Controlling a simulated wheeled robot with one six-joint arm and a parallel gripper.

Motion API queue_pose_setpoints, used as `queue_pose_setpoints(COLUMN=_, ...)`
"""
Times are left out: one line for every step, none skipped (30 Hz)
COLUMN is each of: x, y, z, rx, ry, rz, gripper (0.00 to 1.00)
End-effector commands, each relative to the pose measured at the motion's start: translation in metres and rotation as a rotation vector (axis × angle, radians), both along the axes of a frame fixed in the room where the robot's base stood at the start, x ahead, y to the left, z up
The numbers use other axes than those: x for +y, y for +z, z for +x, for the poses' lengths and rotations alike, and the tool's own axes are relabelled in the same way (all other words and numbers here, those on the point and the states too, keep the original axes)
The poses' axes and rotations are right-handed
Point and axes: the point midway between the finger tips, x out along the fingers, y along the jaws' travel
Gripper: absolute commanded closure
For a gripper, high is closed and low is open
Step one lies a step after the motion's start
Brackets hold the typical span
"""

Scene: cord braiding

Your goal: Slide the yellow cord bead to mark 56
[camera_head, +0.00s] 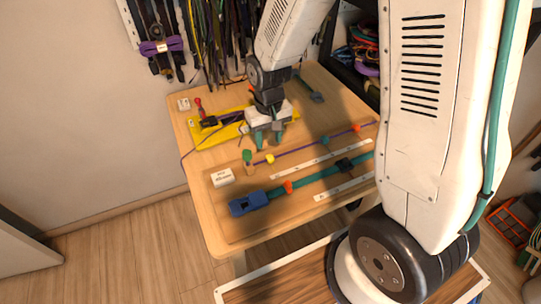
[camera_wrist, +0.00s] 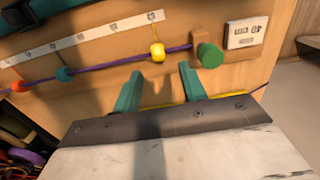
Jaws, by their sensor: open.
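The yellow bead (camera_head: 270,159) sits on a purple cord (camera_head: 300,149) near the cord's left end, close to a green end peg (camera_head: 247,156). In the wrist view the yellow bead (camera_wrist: 157,53) is just beyond the fingertips, next to the green peg (camera_wrist: 210,54). A white scale strip (camera_head: 320,157) runs alongside the cord; its numbers are too small to read, so mark 56 cannot be picked out. My gripper (camera_head: 269,143) has teal fingers, open and empty, behind the cord. In the wrist view my gripper (camera_wrist: 160,72) roughly lines up with the bead without visibly holding it.
A teal bead (camera_wrist: 64,74) and an orange bead (camera_wrist: 20,86) are farther along the cord. A white label block (camera_wrist: 245,33) stands near the peg. A blue clamp (camera_head: 248,203) and teal strap lie at the table's front. A yellow mat (camera_head: 213,137) lies behind.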

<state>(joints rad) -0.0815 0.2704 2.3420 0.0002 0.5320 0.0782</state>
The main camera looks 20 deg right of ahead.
Motion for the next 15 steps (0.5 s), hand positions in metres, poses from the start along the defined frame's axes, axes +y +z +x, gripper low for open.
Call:
queue_pose_setpoints(x=-0.001, y=-0.005, z=0.0, rx=-0.002, ry=-0.003, rz=0.0, gripper=0.58)
queue_pose_setpoints(x=-0.002, y=-0.008, z=0.0, rx=-0.002, ry=-0.005, rz=0.0, gripper=0.58)
queue_pose_setpoints(x=-0.002, y=-0.013, z=0.0, rx=-0.002, ry=-0.007, rz=0.0, gripper=0.58)
queue_pose_setpoints(x=-0.003, y=-0.017, z=0.0, rx=-0.001, ry=-0.007, rz=0.0, gripper=0.58)
queue_pose_setpoints(x=-0.003, y=-0.022, z=0.0, rx=0.001, ry=-0.007, rz=0.0, gripper=0.58)
queue_pose_setpoints(x=-0.003, y=-0.029, z=0.0, rx=0.0, ry=-0.008, rz=0.0, gripper=0.58)
queue_pose_setpoints(x=-0.003, y=-0.034, z=0.0, rx=0.001, ry=-0.008, rz=0.0, gripper=0.58)
queue_pose_setpoints(x=-0.003, y=-0.04, z=0.0, rx=0.001, ry=-0.007, rz=0.0, gripper=0.58)
queue_pose_setpoints(x=-0.003, y=-0.046, z=0.0, rx=0.001, ry=-0.007, rz=0.0, gripper=0.58)
queue_pose_setpoints(x=-0.003, y=-0.051, z=-0.001, rx=0.001, ry=-0.007, rz=0.0, gripper=0.58)
queue_pose_setpoints(x=-0.003, y=-0.055, z=0.0, rx=0.0, ry=-0.006, rz=0.0, gripper=0.58)
queue_pose_setpoints(x=-0.002, y=-0.06, z=0.0, rx=0.001, ry=-0.006, rz=0.0, gripper=0.58)
queue_pose_setpoints(x=-0.002, y=-0.063, z=0.0, rx=0.0, ry=-0.006, rz=0.0, gripper=0.58)
queue_pose_setpoints(x=-0.002, y=-0.066, z=0.0, rx=-0.001, ry=-0.005, rz=0.0, gripper=0.58)
queue_pose_setpoints(x=-0.001, y=-0.07, z=0.0, rx=-0.001, ry=-0.005, rz=0.0, gripper=0.58)
